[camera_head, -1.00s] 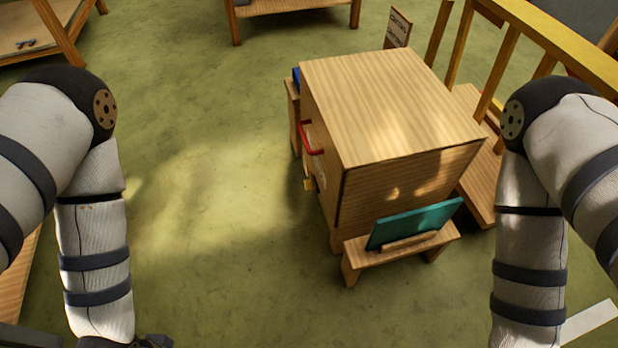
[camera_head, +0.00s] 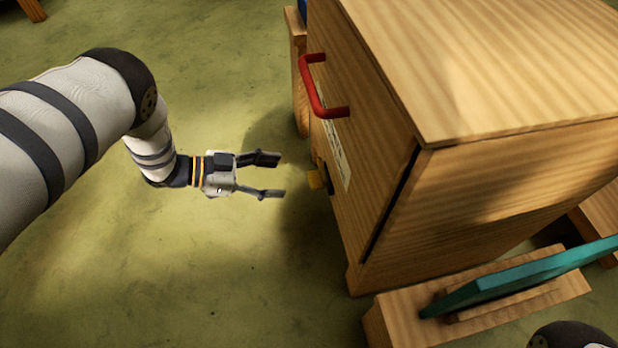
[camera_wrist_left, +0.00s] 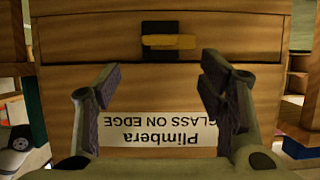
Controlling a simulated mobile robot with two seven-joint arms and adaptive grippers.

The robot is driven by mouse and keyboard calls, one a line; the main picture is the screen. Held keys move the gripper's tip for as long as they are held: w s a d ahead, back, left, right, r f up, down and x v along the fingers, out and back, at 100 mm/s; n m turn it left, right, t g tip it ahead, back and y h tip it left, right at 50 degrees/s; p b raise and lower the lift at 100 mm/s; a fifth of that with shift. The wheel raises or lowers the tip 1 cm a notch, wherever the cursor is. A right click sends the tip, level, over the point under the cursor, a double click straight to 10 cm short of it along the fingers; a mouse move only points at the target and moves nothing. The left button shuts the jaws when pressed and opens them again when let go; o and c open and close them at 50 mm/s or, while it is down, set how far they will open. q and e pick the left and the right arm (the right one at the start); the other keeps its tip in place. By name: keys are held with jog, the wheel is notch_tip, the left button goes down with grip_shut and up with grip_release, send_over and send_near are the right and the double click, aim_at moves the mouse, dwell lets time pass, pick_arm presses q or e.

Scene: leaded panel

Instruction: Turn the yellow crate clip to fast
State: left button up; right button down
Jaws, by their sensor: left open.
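The yellow crate clip (camera_head: 315,180) is low on the front face of the wooden crate (camera_head: 475,60). In the left wrist view the clip (camera_wrist_left: 170,42) lies level across a small black plate (camera_wrist_left: 157,54), its longer end to the right. My left gripper (camera_head: 279,176) is open and empty, a short way left of the clip in the head view, fingers pointing at it. In the left wrist view the open fingertips (camera_wrist_left: 160,68) lie either side of and below the clip, apart from it. My right gripper is out of view.
A red handle (camera_head: 318,95) sticks out of the crate's face above the clip. A white label (camera_wrist_left: 160,128) reads upside down in the left wrist view. A teal panel (camera_head: 520,277) leans on a wooden stand (camera_head: 400,325) at the crate's near side. The green floor at left is clear.

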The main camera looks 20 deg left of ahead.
aim_at(314, 179)
pick_arm(q)
jog(key=b+x, duration=0.2)
jog(key=x, duration=0.5)
jog(key=shift+w+d+f+b, duration=0.2)
jog(key=shift+b, duration=0.1)
jog(key=c, duration=1.2)
